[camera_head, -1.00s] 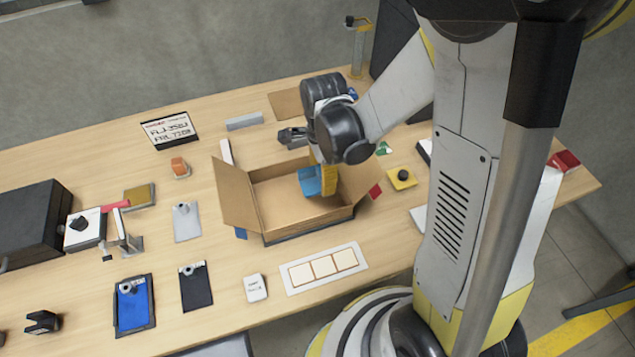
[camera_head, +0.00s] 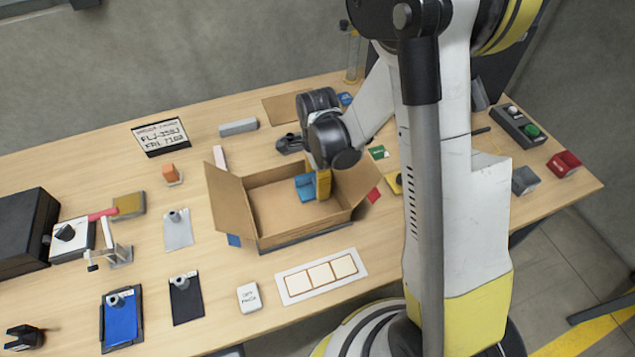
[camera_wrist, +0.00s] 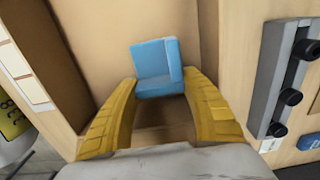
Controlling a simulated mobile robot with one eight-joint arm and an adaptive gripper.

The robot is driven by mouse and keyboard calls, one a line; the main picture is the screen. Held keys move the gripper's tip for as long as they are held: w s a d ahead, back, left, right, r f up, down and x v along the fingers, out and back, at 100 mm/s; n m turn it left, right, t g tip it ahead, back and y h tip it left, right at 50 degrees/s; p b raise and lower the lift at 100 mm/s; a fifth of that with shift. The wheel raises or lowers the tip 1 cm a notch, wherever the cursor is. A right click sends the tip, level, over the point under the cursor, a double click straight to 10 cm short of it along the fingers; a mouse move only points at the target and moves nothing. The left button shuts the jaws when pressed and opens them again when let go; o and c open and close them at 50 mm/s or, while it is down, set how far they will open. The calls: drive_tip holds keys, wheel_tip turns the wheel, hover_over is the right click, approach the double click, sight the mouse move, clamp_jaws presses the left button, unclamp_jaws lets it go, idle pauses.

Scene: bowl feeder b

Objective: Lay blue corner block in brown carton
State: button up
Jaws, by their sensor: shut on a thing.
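The blue corner block (camera_head: 305,187) is in my gripper, inside the open brown carton (camera_head: 300,229). The wrist view shows the block (camera_wrist: 157,68) between the tips of my yellow fingers (camera_wrist: 159,92), with the cardboard inside of the carton (camera_wrist: 110,30) behind it. In the head view my gripper (camera_head: 319,185) points down into the carton near its right side, shut on the block. I cannot tell whether the block touches the carton floor. The carton's side flaps stand spread outward.
A white tray with three squares (camera_head: 322,276) lies in front of the carton. A grey bar (camera_head: 238,127) and a sign (camera_head: 161,136) lie behind it. A red-handled clamp (camera_head: 103,214) and a black box (camera_head: 22,232) stand at left. The table's front left holds clipboards.

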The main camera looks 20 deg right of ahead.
drive_tip(key=o, duration=1)
drive_tip(key=s+r+n+t+p, duration=0.2)
drive_tip(key=r+n+p, duration=0.2)
drive_tip(key=r, duration=0.8)
drive_tip(key=s+r+n+t+p, duration=0.1)
drive_tip(key=s+r+n+p, duration=0.3)
drive_tip(key=r, duration=0.9)
drive_tip(key=s+r+n+t, duration=0.4)
drive_tip(key=s+r+n, duration=0.2)
drive_tip(key=n, duration=0.4)
drive_tip(key=shift+s+p, duration=0.35)
drive_tip(key=shift+p, duration=0.05)
drive_tip(key=shift+r, duration=0.1)
